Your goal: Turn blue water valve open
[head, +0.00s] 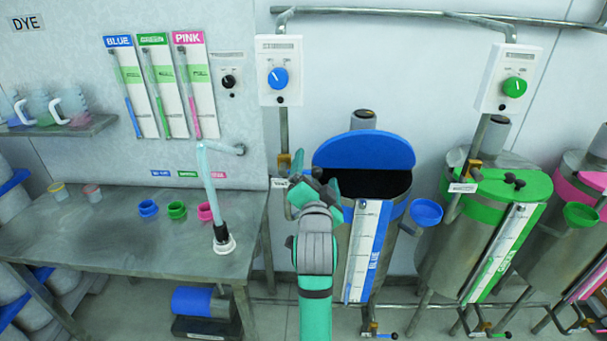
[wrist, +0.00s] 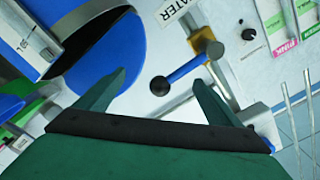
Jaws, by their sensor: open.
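The blue water valve shows in the wrist view as a brass body (wrist: 207,48) with a blue lever (wrist: 186,70) ending in a black ball knob (wrist: 160,86). A white WATER label (wrist: 182,20) sits beside it. My gripper (wrist: 159,79) is open and empty, with the knob and lever appearing between its two fingers. I cannot tell how deep the knob lies between them. In the head view the brass valve body (head: 284,160) is on the pipe left of the blue drum (head: 385,235), and my gripper (head: 314,184) is close to it, partly hiding the lever area.
The blue drum's raised lid (head: 364,150) stands just right of my gripper. A blue funnel (head: 426,212) hangs on its right side. A blue dial box (head: 279,72) is on the wall above. A metal table (head: 120,245) with small coloured cups is at left.

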